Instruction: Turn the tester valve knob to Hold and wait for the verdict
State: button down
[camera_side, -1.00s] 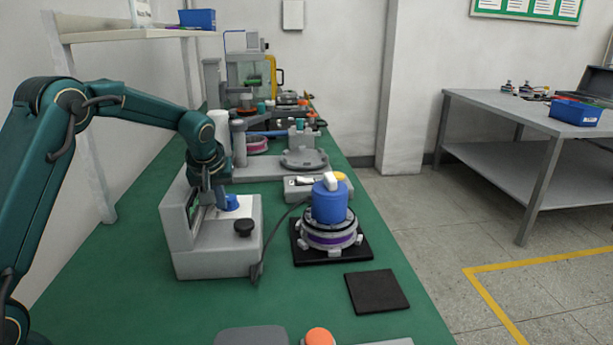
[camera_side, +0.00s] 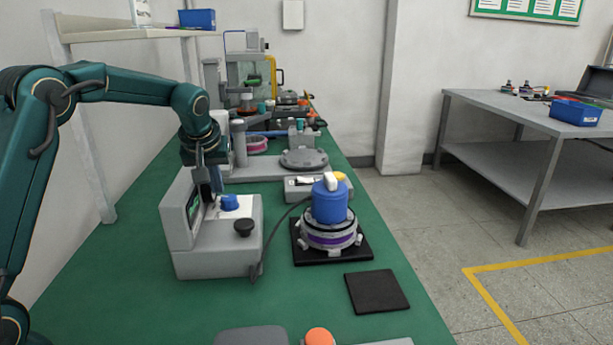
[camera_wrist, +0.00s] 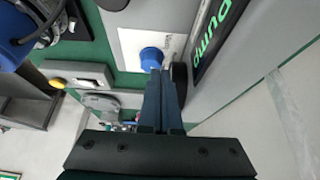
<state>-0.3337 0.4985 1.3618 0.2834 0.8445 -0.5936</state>
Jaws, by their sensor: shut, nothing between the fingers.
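The tester (camera_side: 215,255) is a grey box with an upright back panel on the green bench. Its blue valve knob (camera_side: 230,203) sits on a white plate on top; it also shows in the wrist view (camera_wrist: 151,57). My gripper (camera_side: 215,197) points down beside the knob, close to the back panel. In the wrist view its fingers (camera_wrist: 160,72) are together and empty, their tips near the knob's edge; I cannot tell whether they touch it. The knob's pointer position is not readable.
A blue cap (camera_side: 329,205) sits on the hub motor (camera_side: 330,238), which rests on a black pad right of the tester, with a dark hose between. An empty dark mat (camera_side: 377,291) lies in front. Fixtures stand behind.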

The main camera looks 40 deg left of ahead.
aim_at(233, 212)
jog(key=shift+r, duration=0.8)
jog(key=shift+w+d+f, duration=0.25)
jog(key=shift+w+f, duration=0.05)
jog(key=shift+f, duration=0.7)
jog(key=shift+w+d+f, duration=0.25)
jog(key=shift+d+f, duration=0.05)
jog(key=shift+f, duration=0.75)
jog(key=shift+w+d+f, duration=0.25)
jog(key=shift+w+f, duration=0.05)
jog(key=shift+f, duration=0.7)
